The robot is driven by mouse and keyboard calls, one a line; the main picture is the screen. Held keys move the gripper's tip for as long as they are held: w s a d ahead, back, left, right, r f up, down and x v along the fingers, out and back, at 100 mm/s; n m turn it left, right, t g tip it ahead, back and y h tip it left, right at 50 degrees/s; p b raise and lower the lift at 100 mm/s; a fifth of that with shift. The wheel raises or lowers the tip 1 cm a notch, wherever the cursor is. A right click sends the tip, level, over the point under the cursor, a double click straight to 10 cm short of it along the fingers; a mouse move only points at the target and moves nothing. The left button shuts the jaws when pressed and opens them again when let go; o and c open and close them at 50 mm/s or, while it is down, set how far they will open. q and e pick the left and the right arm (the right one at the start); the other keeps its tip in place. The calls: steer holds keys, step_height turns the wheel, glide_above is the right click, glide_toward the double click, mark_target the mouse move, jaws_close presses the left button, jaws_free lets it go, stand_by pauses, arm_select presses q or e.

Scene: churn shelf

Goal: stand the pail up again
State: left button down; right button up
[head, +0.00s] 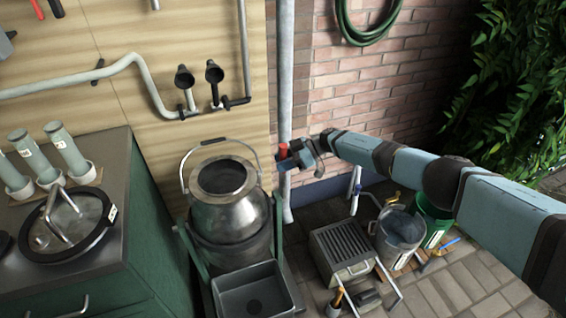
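A grey metal pail (230,213), shaped like a churn with a round open mouth and a raised wire handle, sits in a green frame in the middle of the head view. Its mouth faces up towards the camera; from this angle I cannot tell whether it leans slightly. My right gripper (290,160) is up and to the right of the pail, apart from it, in front of the grey vertical pipe. A small red cylinder (283,152) shows at its fingertips; I cannot tell whether the fingers hold it. My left gripper is out of view.
A dark square basin (253,291) stands in front of the pail. A green cabinet (150,235) is on the left. At right are a slatted grey box (343,246), a grey bucket (400,228) and a green bucket (434,222). Paving shows at lower right.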

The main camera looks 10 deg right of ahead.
steer(key=shift+o, duration=1.3)
steer(key=shift+w+f, duration=0.1)
steer(key=shift+w, duration=0.05)
steer(key=p+v, duration=0.1)
steer(key=v, duration=1.2)
steer(key=shift+d, duration=0.3)
steer(key=shift+d, duration=0.1)
